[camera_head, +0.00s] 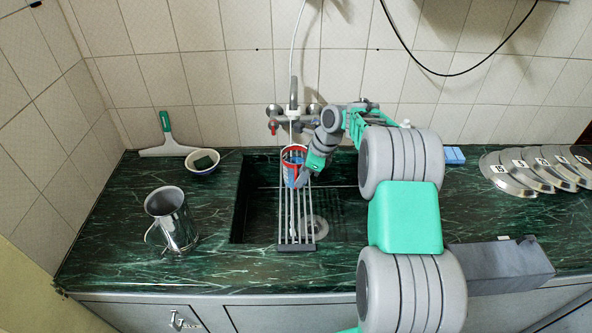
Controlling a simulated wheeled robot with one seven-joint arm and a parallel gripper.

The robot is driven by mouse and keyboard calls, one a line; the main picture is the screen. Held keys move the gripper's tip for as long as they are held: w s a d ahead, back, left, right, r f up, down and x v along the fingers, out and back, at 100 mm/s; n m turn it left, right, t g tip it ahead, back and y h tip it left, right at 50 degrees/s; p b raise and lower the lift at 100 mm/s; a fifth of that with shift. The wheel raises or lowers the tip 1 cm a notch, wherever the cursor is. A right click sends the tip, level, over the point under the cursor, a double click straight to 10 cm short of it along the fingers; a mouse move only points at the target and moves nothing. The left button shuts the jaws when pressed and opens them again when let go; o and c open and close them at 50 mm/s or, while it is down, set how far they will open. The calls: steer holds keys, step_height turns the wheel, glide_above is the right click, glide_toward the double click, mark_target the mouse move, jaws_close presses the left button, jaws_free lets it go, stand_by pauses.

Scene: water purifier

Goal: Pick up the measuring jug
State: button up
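A shiny metal jug (173,220) with a side handle stands upright on the green marble counter, left of the sink. A small container with a red rim and a blue side (294,158) is at the sink, below the tap, above the rack. I cannot tell for sure which of the two is the measuring jug. My gripper (308,172) is at the right side of the red and blue container, very close to it or touching it. My own arm and the small size hide whether the fingers are open or shut.
A sink (256,205) with a metal rack (297,246) across it lies mid-counter. The tap (293,100) stands close behind my gripper. A white bowl (202,168) and squeegee (166,145) are at back left. Several metal lids (510,172) and a grey box (498,267) are at right.

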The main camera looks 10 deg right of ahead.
steer(key=p+x, duration=0.1)
steer(key=x, duration=0.3)
steer(key=shift+w+f, duration=0.15)
steer(key=shift+f, duration=0.25)
jaws_close()
steer(key=shift+r, duration=0.15)
stand_by(0.8)
